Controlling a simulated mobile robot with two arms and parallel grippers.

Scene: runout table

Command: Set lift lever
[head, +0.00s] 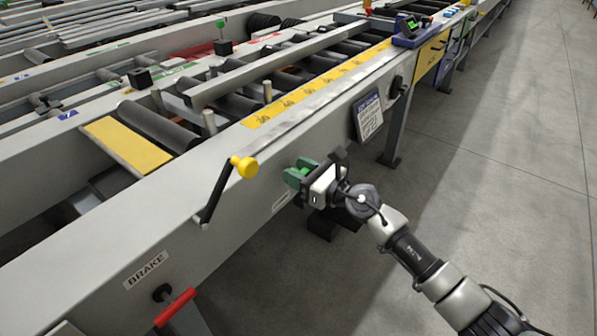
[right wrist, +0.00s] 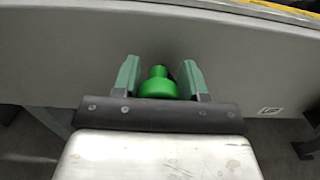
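The lift lever's green knob (right wrist: 158,84) shows in the right wrist view, in front of the grey side face of the table. My right gripper (right wrist: 161,82) has its two green fingers on either side of the knob, with a narrow gap visible, so it looks open around it. In the head view my right gripper (head: 300,173) is at the table's side face, right of the yellow-knobbed crank. There its fingers and body hide the lever, so its tilt cannot be told. My left gripper is not in view.
A crank with a yellow knob (head: 245,167) sticks out left of my right gripper. A red brake handle (head: 175,307) is at the lower left. A sign plate (head: 369,117) hangs on the side face to the right. The floor (head: 500,170) at right is clear.

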